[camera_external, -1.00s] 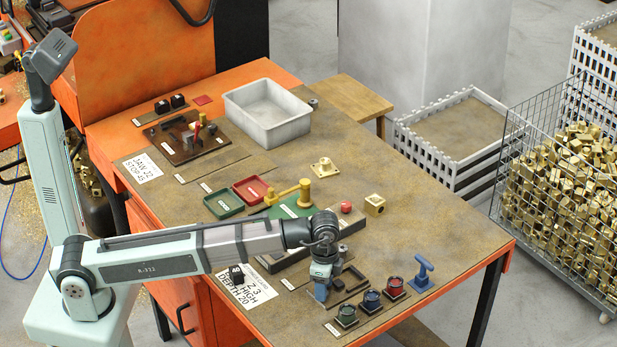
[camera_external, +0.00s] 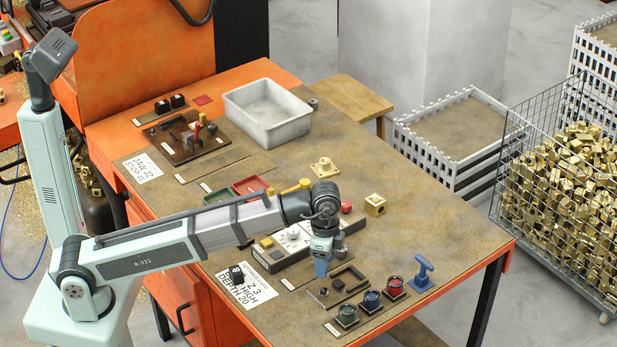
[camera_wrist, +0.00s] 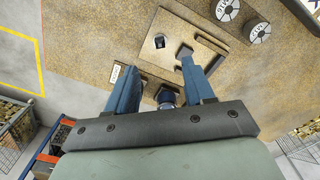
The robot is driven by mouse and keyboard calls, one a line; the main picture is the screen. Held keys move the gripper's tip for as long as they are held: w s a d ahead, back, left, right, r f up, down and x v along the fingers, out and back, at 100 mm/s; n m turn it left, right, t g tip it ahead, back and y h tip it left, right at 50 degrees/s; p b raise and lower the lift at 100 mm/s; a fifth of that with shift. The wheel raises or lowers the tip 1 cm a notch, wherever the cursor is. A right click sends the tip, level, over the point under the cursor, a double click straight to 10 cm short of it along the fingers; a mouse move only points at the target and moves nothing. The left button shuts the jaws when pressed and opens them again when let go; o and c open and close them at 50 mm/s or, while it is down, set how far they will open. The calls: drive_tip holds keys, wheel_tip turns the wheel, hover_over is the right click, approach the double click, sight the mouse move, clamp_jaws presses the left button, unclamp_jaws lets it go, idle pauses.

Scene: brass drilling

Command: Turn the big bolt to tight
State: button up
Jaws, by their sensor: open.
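My gripper (camera_external: 320,272) points down, open, above the left part of the dark fixture board (camera_external: 372,309) near the front of the bench. Its two blue fingers also show in the wrist view (camera_wrist: 159,65), spread apart with nothing clamped between their tips. A dark rounded part (camera_wrist: 166,97) shows between the fingers near the palm. I cannot tell for sure which part is the big bolt, nor its marking.
Green, blue and red round pots (camera_external: 371,299) and a blue T-handle (camera_external: 423,271) stand right of the board. A brass block (camera_external: 375,205) sits farther back. The bench's right side is clear.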

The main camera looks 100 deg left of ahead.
drive_tip(key=shift+r, duration=2.4)
